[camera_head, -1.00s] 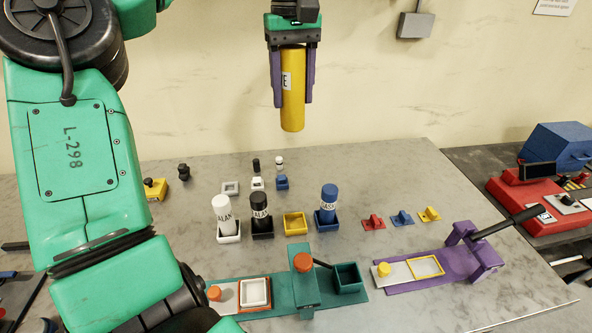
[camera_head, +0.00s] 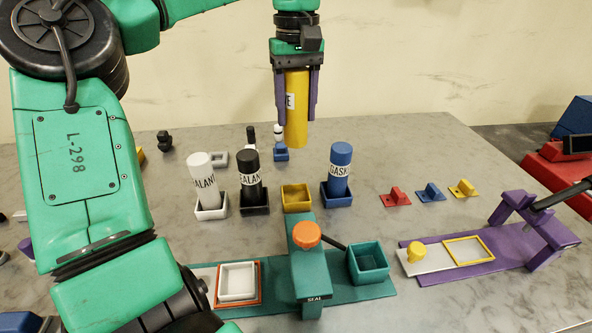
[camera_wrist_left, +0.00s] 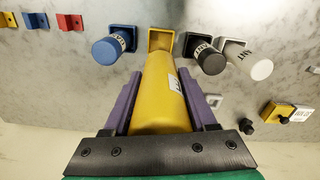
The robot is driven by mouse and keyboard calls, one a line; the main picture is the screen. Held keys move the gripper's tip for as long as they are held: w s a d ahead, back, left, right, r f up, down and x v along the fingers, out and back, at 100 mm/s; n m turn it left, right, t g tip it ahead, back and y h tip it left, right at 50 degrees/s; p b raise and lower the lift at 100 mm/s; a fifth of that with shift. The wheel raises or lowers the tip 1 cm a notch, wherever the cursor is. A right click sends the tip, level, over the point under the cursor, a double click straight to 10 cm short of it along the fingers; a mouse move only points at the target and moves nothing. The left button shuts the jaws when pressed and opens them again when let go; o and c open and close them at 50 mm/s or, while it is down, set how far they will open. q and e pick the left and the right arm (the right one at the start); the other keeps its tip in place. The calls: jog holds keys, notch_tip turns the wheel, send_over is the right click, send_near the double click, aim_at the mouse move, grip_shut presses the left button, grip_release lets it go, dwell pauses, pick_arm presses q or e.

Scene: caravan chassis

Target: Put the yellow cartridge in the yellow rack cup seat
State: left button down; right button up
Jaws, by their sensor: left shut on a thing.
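My left gripper (camera_head: 297,112) has its purple fingers shut on the yellow cartridge (camera_head: 296,125), which hangs upright with a white label on its side. The yellow rack cup seat (camera_head: 297,198) is an empty square cup on the table, between the black and blue cartridges' cups. In the head view the cartridge is above and behind this cup, clear of it. In the left wrist view the cartridge (camera_wrist_left: 160,100) points toward the yellow cup (camera_wrist_left: 161,40), whose near part it hides. My right gripper is not in view.
White (camera_head: 206,180), black (camera_head: 250,178) and blue (camera_head: 340,170) cartridges stand in their cups beside the yellow cup. In front are a teal fixture (camera_head: 310,270) with an orange knob and a purple fixture (camera_head: 490,250). Small red, blue and yellow pieces lie at right.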

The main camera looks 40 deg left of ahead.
aim_at(296, 130)
pick_arm(q)
notch_tip(296, 130, down, 17)
jog(key=shift+r, duration=0.2)
jog(key=shift+c, duration=1)
grip_release()
notch_tip(296, 130, up, 12)
jog(key=shift+r, duration=0.1)
